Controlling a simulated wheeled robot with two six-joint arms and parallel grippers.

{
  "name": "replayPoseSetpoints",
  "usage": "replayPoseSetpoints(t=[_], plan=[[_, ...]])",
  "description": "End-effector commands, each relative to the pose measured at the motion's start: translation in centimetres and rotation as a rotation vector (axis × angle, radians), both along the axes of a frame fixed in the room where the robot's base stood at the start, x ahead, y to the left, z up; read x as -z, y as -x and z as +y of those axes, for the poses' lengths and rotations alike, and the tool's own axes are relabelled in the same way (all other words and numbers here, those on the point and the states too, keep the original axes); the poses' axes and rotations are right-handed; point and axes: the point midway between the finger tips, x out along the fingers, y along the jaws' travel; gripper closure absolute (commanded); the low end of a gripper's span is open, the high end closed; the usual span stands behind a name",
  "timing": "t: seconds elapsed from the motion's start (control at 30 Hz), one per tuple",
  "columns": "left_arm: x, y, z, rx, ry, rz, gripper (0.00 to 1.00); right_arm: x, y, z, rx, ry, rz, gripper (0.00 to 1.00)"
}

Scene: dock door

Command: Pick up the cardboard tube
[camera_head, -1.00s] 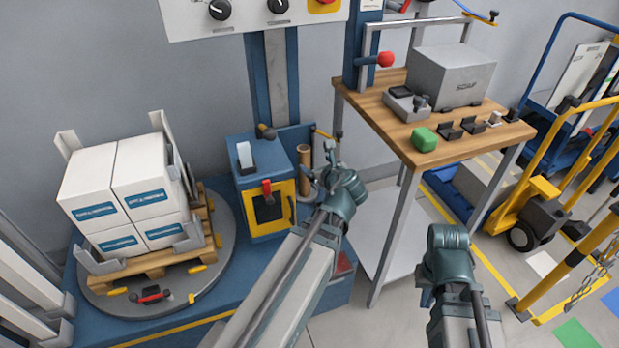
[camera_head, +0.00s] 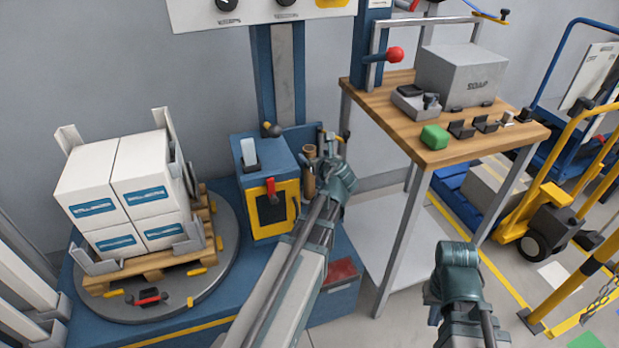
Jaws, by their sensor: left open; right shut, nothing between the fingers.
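A blue box with yellow front (camera_head: 268,185) stands left of the tube. White cartons (camera_head: 120,185) sit on a pallet on a round turntable (camera_head: 150,303). A wooden workbench (camera_head: 440,155) stands to the right. A yellow hand truck (camera_head: 540,215) is further right.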

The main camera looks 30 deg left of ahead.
Motion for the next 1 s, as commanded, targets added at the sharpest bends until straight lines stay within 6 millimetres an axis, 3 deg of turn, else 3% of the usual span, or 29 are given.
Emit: replayPoseSetpoints(t=[0.33, 0.67, 0.9, 1.0], plan=[[0.6, -0.6, 0.7, -0.001, 0.000, 0.000, 0.13, 0.6, 0.0, 0.0, 0.000, 0.001, 0.000, 1.00], [2.5, -3.2, 3.7, -0.001, 0.000, 0.000, 0.13, 2.5, 0.0, -0.1, -0.001, 0.005, -0.002, 1.00], [2.4, -3.2, 3.8, 0.000, 0.000, 0.000, 0.13, 2.4, 0.0, -0.1, -0.001, 0.005, -0.002, 1.00], [2.4, -3.2, 3.8, 0.000, 0.000, 0.000, 0.31, 2.4, 0.0, -0.1, -0.001, 0.005, -0.002, 1.00]])
